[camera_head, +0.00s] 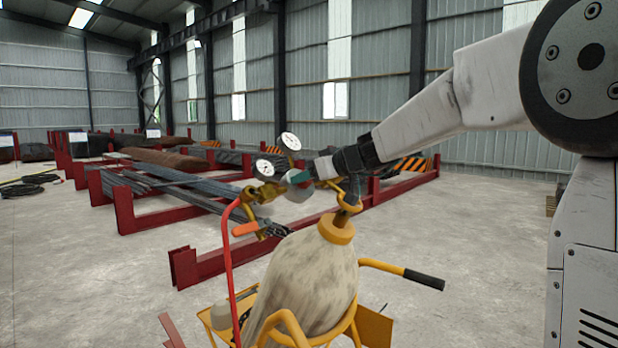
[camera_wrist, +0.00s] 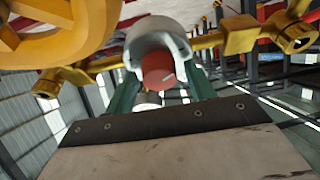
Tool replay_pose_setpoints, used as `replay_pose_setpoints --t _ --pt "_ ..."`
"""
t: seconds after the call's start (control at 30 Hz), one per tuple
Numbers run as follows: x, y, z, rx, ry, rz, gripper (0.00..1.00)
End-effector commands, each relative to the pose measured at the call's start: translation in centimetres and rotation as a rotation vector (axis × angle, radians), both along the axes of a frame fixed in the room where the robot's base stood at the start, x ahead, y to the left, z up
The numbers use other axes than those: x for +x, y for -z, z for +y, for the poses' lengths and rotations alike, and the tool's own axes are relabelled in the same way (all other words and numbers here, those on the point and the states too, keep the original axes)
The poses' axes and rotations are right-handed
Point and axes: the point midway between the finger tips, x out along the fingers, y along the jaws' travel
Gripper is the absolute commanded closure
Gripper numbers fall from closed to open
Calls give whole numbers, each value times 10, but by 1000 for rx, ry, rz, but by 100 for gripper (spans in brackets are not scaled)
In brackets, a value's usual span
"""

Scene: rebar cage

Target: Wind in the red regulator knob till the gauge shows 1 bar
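The red regulator knob (camera_wrist: 157,70) shows in the wrist view, end toward my camera, with a short pale mark on its face. A grey-white bonnet (camera_wrist: 158,35) sits behind and around it; the bonnet also shows in the head view (camera_head: 299,192). My gripper (camera_wrist: 161,84) has its green fingers on either side of the knob, spread wider than it, with a gap visible at the right. It also shows in the head view (camera_head: 302,179) at the regulator. Two white round gauges, an upper one (camera_head: 290,141) and a lower one (camera_head: 264,168), face the head camera; their needles are too small to read.
A worn, pale cylinder (camera_head: 315,275) with a yellow collar stands below on a yellow trolley (camera_head: 375,325). A red hose (camera_head: 227,260) and an orange lever (camera_head: 244,229) are at its left. Red racks with rebar (camera_head: 180,185) stand behind.

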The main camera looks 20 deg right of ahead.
Motion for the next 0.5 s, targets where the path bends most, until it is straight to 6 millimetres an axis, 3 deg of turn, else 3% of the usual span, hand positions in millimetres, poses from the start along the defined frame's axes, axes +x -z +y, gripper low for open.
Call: replay_pose_setpoints --t 0.03,0.13,0.5 --pt "0 0 0 0 0 0 61" --pt "0 0 0 0 0 0 86" --pt "-1 0 1 29 26 17 86"
